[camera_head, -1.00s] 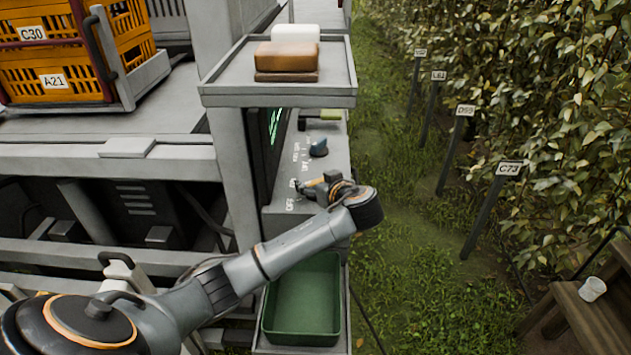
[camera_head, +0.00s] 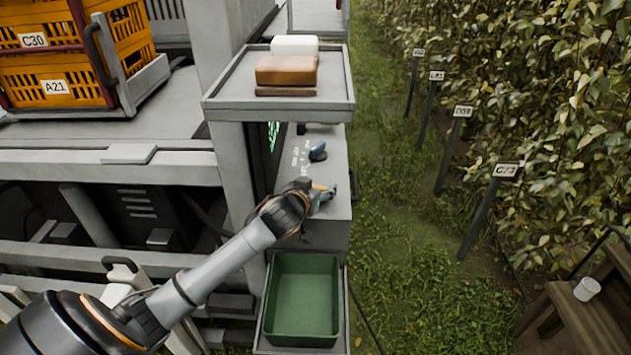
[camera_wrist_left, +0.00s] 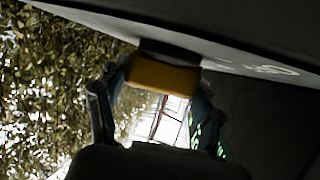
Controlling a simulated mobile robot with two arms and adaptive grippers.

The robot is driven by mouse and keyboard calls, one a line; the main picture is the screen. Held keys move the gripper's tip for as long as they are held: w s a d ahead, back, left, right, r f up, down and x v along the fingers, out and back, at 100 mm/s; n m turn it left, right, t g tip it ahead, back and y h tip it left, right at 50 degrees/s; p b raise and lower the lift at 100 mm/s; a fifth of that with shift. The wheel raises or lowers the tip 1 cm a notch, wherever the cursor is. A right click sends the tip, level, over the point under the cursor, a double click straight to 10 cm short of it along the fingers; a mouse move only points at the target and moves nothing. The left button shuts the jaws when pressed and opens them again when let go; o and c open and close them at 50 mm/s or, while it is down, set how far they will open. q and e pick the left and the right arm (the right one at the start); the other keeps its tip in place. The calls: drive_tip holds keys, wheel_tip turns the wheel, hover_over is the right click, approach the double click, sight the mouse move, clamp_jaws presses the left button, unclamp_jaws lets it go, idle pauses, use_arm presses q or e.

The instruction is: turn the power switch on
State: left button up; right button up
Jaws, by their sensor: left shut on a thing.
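The control panel (camera_head: 334,169) is a grey console with white markings beside a dark screen (camera_head: 262,150). The power switch, a yellow handle on a dark round base, shows at the panel's near part (camera_head: 318,186), mostly hidden by my gripper. In the left wrist view the yellow handle (camera_wrist_left: 163,76) lies between my two fingers, under the panel face. My left gripper (camera_head: 324,195) is shut on this handle; it also shows in the wrist view (camera_wrist_left: 157,88). I cannot read which mark the handle points to. My right gripper is not in view.
A green bin (camera_head: 302,298) sits below. Grass (camera_head: 400,250) lies open to the right.

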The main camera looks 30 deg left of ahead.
use_arm(q)
drive_tip(key=shift+r+m+h+p, duration=0.15)
drive_tip(key=shift+m+h+p, duration=0.6)
drive_tip(key=shift+m+h, duration=0.65)
drive_tip(key=shift+h, duration=0.1)
drive_tip(key=o, duration=1.2)
drive_tip(key=shift+w+f, duration=0.1)
drive_tip(key=shift+f, duration=0.1)
drive_tip(key=shift+d, duration=0.1)
drive_tip(key=v, duration=0.7)
drive_tip(key=shift+s, duration=0.3)
